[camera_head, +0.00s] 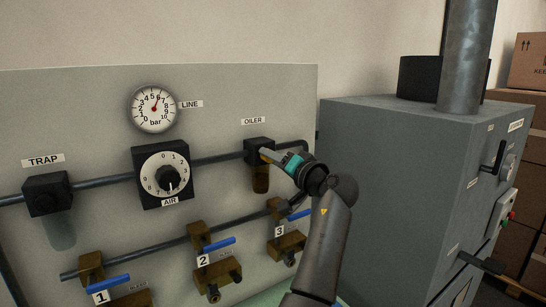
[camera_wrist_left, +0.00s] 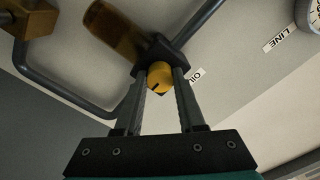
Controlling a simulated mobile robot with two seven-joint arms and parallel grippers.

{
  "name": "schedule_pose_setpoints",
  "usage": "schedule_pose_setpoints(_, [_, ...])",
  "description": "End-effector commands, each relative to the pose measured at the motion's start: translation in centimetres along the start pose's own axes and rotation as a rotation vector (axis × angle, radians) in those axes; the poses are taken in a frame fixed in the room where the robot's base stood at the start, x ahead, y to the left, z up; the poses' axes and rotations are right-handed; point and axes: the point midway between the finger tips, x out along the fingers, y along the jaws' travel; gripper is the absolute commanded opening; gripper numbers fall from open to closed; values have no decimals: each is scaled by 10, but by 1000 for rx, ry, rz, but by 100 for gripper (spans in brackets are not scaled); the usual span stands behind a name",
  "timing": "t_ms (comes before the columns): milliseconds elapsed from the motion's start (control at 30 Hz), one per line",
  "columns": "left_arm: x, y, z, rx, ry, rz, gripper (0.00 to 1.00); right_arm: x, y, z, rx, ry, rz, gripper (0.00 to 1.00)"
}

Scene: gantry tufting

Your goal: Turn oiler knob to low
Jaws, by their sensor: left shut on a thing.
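The oiler (camera_head: 258,146) is a black block with an amber bowl (camera_head: 260,180) under it, below the OILER label on the panel. Its yellow knob (camera_wrist_left: 159,77) faces the left wrist camera and carries a dark mark on its face. My left gripper (camera_head: 266,153) reaches the oiler from the right, and its two fingers are shut on the knob, one on each side. In the head view the gripper mostly hides the knob. No low or high marking is readable. My right gripper is not in view.
The panel (camera_head: 90,110) also carries a LINE gauge (camera_head: 154,109), an AIR dial (camera_head: 164,178), a TRAP unit (camera_head: 47,194) and blue-handled valves (camera_head: 217,245). Valve 3 sits close below my left gripper. A grey cabinet (camera_head: 400,180) stands to the right, with cardboard boxes (camera_head: 530,65) behind.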

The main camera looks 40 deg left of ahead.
Motion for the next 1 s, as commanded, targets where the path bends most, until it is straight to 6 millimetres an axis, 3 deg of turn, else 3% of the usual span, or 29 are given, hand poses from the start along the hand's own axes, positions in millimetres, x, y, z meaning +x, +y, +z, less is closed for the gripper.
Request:
schedule_pose_setpoints(400, [0,-2,-2,3,5,-3,0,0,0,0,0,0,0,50])
schedule_pose_setpoints(433, [0,-2,-2,3,5,-3,42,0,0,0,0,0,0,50])
schedule_pose_setpoints(500, [0,-1,-2,3,5,-3,50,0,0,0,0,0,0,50])
schedule_pose_setpoints(667, [0,-1,-1,3,3,-2,68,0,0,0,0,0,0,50])
schedule_pose_setpoints(1000, [-4,0,0,3,2,0,69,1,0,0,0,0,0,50])
